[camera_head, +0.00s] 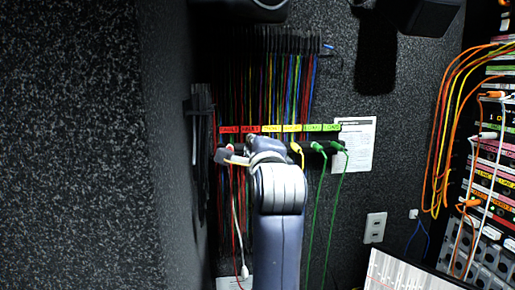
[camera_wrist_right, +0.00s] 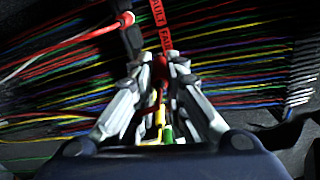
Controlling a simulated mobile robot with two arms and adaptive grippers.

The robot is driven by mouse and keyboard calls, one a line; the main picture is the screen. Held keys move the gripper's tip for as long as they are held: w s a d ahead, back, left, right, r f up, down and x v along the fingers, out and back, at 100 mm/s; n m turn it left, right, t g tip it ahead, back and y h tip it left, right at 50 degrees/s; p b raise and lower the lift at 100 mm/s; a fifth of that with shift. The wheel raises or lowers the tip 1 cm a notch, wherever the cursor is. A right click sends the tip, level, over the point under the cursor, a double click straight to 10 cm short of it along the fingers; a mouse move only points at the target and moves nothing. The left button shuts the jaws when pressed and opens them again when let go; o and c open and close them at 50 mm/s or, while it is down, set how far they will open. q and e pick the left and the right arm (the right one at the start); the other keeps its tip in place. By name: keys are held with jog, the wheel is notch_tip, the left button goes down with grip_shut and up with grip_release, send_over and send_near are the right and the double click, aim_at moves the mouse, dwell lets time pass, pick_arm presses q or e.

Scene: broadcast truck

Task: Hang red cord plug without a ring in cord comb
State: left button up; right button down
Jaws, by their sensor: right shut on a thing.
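My right gripper (camera_head: 243,153) is at the left part of the labelled row, its arm rising from the bottom of the head view. In the right wrist view, the gripper (camera_wrist_right: 160,64) is shut on a red plug (camera_wrist_right: 161,72), mostly hidden between the fingertips. The dark cord comb (camera_head: 318,147) runs under red, yellow and green labels. Another red plug (camera_wrist_right: 125,19) sits at a dark comb part in the wrist view, with a red cord trailing left. Whether either plug has a ring is too small to tell. My left gripper is not in view.
Yellow (camera_head: 297,149) and green (camera_head: 341,147) plugs hang right of my gripper with cords falling down. A dense bundle of coloured cords (camera_head: 285,85) lies behind the row. A paper sheet (camera_head: 358,150), a wall outlet (camera_head: 375,227) and a patch rack (camera_head: 490,150) are to the right.

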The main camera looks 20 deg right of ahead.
jog(key=shift+p+x, duration=0.4)
jog(key=shift+x, duration=2.95)
jog(key=shift+w+f+b, duration=0.2)
jog(key=shift+f+b, duration=0.45)
jog(key=shift+f, duration=0.55)
jog(key=c, duration=1.5)
grip_release()
jog(key=shift+c, duration=0.2)
jog(key=o, duration=1.1)
jog(key=shift+o, duration=0.2)
